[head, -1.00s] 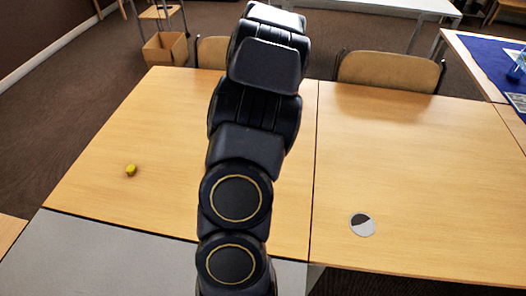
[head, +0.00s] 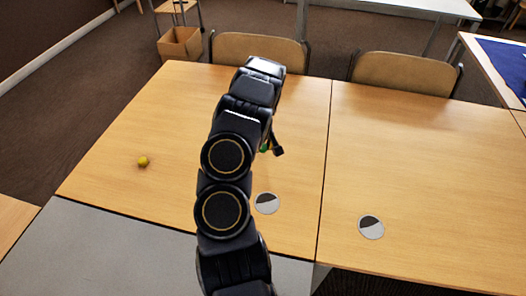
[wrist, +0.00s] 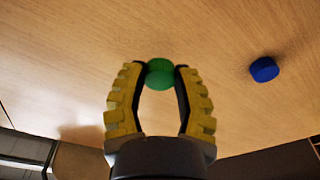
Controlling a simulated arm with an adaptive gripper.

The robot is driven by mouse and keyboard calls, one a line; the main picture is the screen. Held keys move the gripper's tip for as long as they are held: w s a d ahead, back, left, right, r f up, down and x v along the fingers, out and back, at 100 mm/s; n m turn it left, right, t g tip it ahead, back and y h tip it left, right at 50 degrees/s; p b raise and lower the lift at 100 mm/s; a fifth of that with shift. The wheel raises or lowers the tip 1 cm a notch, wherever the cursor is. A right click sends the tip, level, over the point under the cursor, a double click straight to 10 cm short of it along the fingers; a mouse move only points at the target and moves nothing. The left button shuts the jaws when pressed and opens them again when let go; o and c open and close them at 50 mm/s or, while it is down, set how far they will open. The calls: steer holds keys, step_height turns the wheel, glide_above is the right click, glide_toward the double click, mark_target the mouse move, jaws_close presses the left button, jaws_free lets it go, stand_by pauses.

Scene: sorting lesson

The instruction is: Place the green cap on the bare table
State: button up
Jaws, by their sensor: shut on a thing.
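The green cap (wrist: 160,73) is between the fingertips of my gripper (wrist: 161,78) in the wrist view. The gripper is shut on it, with a finger pressed on each side. In the head view my gripper (head: 272,149) shows partly from behind my arm, over the left tabletop, with a sliver of the green cap (head: 265,148) visible. Wood tabletop (head: 300,110) lies behind the cap. I cannot tell exactly how high the cap is above it.
A blue cap (wrist: 264,69) lies on the wood to the right in the wrist view. A yellow cap (head: 143,161) sits on the left of the table. Two round grey-and-dark discs lie flat, one near my arm (head: 266,203), one farther right (head: 371,227). Much wood is bare.

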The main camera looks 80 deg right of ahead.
mark_target(263, 152)
steer(key=shift+f, duration=1.35)
steer(key=shift+f, duration=0.15)
steer(key=o, duration=0.6)
steer(key=r, duration=0.4)
steer(key=a+r, duration=0.1)
steer(key=r, duration=0.7)
steer(key=shift+s+a+r, duration=0.1)
steer(key=shift+s+a, duration=0.05)
steer(key=shift+s, duration=0.25)
